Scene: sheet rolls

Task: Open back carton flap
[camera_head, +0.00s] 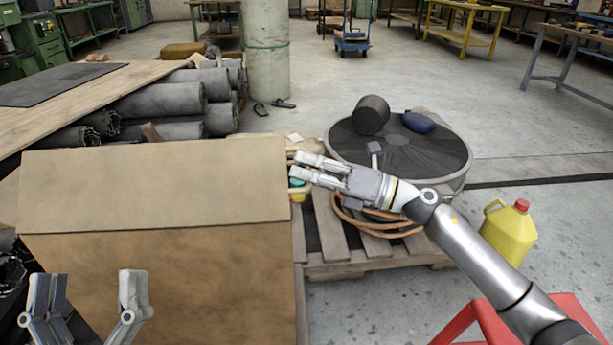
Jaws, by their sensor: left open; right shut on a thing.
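A large brown carton (170,285) fills the lower left. Its lighter flap (150,185) rises from a crease at the far side of the brown panel and lies as a broad, nearly flat sheet. My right gripper (298,164) is at the flap's right edge, its fingertips shut on that edge; the exact contact is hard to see. My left gripper (85,300) is open and empty in front of the brown panel at the lower left, its two fingers well apart and clear of the flap.
A wooden pallet (335,240) holds a dark round drum (445,160) and an orange hose (380,228) to the right. A yellow jug (508,232) stands on the floor. Dark sheet rolls (165,100) are stacked behind the carton, beside a wooden table (75,105).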

